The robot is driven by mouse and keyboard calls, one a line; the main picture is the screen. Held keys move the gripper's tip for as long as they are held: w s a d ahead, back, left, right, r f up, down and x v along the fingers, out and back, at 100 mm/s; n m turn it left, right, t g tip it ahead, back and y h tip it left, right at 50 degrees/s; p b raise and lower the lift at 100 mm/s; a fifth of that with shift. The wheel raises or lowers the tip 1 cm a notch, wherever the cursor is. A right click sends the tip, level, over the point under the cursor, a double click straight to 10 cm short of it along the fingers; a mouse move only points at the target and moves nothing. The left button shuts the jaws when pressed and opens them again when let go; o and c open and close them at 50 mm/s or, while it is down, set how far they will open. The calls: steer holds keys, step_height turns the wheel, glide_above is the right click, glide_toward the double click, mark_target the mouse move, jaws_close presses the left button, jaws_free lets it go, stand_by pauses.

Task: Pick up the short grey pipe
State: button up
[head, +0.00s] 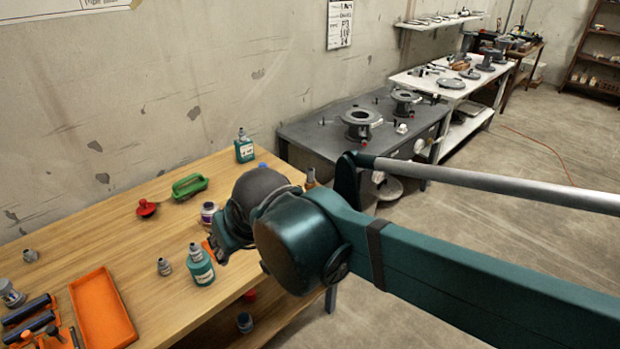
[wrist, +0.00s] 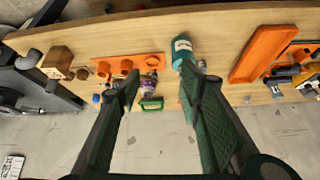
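My gripper (wrist: 159,78) is open in the wrist view, with two dark green fingers spread apart and nothing between the tips. It is above the wooden workbench (head: 120,210). In the head view my arm hides the fingers. A small grey pipe-like piece (head: 164,266) stands on the bench left of a teal bottle (head: 200,266); it seems to show partly beside the bottle in the wrist view (wrist: 202,66). Another small grey piece (head: 30,256) lies at the bench's far left. I cannot tell which is the short grey pipe.
An orange tray (head: 103,309) lies on the bench, with tools (head: 35,325) left of it. A green tray (head: 190,187), a red knob-like part (head: 147,208) and a second teal bottle (head: 244,147) stand farther back. A grey table (head: 320,135) with flanges adjoins the bench.

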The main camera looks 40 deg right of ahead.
steer(key=w+d+r+m+g+h+p, duration=0.1)
steer(key=w+d+r+m+g+p, duration=0.25)
steer(key=w+d, duration=0.6)
steer(key=m+g+h+p, duration=0.35)
steer(key=m+p, duration=0.55)
steer(key=m, duration=0.6)
glide_above(309, 170)
steer(key=a, duration=0.3)
step_height(309, 170, down, 13)
steer(key=shift+d+r+y, duration=0.1)
steer(key=shift+d+y, duration=0.1)
steer(key=shift+y, duration=0.05)
steer(key=shift+x, duration=1.3)
steer(key=shift+b+x, duration=0.4)
steer(key=shift+x, duration=2.2)
